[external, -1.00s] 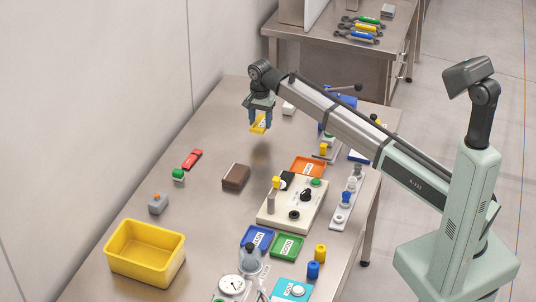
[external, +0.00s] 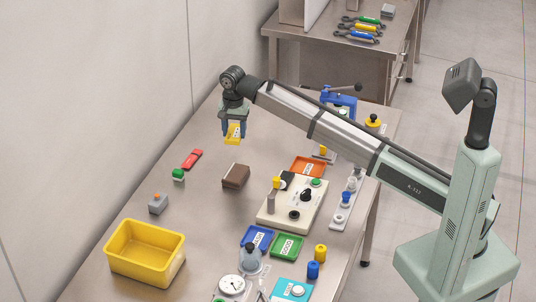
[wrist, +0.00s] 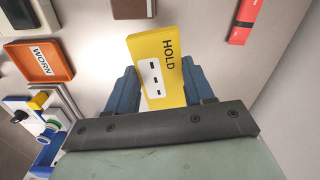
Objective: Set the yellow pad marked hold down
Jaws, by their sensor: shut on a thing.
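The yellow pad marked HOLD (wrist: 160,62) is between the two blue fingers of my gripper (wrist: 161,88) in the wrist view. It has a white patch with dark slots below its lettering. In the external view my gripper (external: 234,131) is shut on the yellow pad (external: 233,134) and holds it above the far left part of the steel table (external: 205,215). The pad appears clear of the table top.
A brown block (external: 235,176) and a red piece (external: 192,159) lie nearest below. An orange tray marked WORN (wrist: 38,62), also in the external view (external: 308,167), lies beyond the block. A yellow bin (external: 145,252) stands front left.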

